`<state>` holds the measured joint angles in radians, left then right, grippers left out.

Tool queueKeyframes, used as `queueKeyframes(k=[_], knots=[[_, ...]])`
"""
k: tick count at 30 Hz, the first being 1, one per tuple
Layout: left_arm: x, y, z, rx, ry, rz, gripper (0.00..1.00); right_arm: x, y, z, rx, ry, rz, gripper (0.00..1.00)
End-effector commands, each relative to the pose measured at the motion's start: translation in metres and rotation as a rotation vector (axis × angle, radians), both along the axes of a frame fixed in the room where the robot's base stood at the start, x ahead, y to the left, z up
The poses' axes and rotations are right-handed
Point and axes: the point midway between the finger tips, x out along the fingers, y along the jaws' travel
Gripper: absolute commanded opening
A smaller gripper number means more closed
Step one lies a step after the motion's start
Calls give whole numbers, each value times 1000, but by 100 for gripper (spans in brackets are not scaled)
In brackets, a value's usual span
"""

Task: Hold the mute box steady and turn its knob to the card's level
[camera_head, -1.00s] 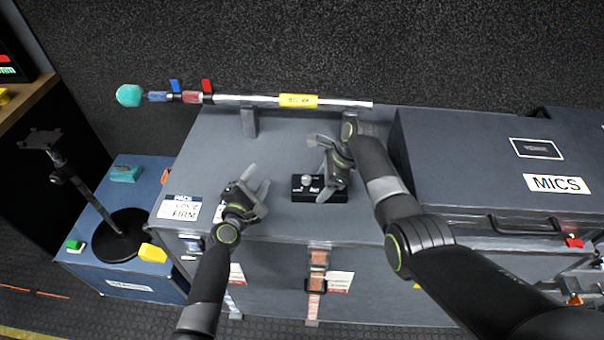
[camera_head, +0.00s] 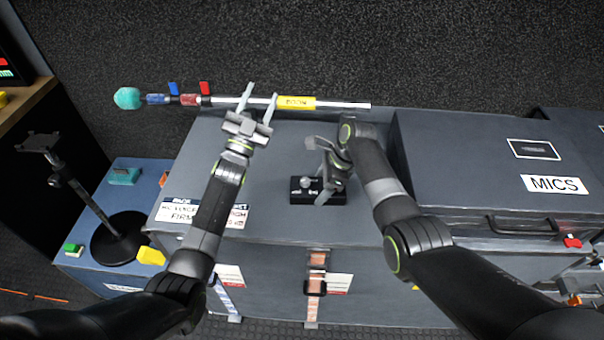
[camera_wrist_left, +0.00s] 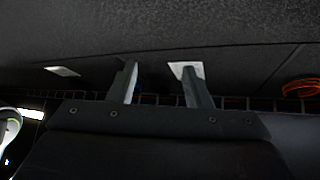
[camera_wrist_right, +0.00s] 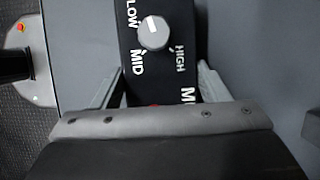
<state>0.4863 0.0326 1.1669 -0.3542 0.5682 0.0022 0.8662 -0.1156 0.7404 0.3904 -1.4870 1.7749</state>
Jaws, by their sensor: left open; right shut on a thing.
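The black mute box (camera_head: 302,197) sits on the grey case top (camera_head: 270,160). My right gripper (camera_head: 318,170) is shut on it, with one finger along each side in the right wrist view. That view also shows the box's grey-white knob (camera_wrist_right: 154,33) with LOW, MID and HIGH around it; I cannot tell surely where it points. A white card (camera_head: 178,212) lies at the case's left front, partly hidden by my left arm. My left gripper (camera_head: 259,98) is open and empty, raised near the boom pole at the back.
The boom pole (camera_head: 345,105) runs along the back, with a yellow label and teal end. A MICS case (camera_head: 460,150) stands on the right. A stand (camera_head: 120,235) on a blue case is at left. The case top between card and box is clear.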

Motion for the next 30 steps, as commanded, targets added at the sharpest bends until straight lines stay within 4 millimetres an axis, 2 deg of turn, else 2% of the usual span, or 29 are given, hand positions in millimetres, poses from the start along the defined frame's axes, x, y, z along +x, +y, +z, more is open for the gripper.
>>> queueKeyframes(k=[3, 7, 14, 18, 23, 30], knots=[[2, -23, 17, 267, -154, 32, 45, 0, 0, 0, 0, -1, 0, 37], [1, -49, 26, 547, -331, 58, 45, 0, 0, 0, 0, -1, 0, 37], [-2, -91, 24, 1015, -669, 68, 45, 0, 0, 0, 0, -1, 0, 37], [-4, -108, 12, 1274, -888, 46, 45, 0, 0, 0, 0, -1, 0, 37], [-5, -119, -8, 1542, -1151, -13, 45, 0, 0, 0, 0, -1, 0, 37], [-5, -109, -42, 1866, -1562, -187, 45, 0, 0, 0, 0, -1, 0, 37]])
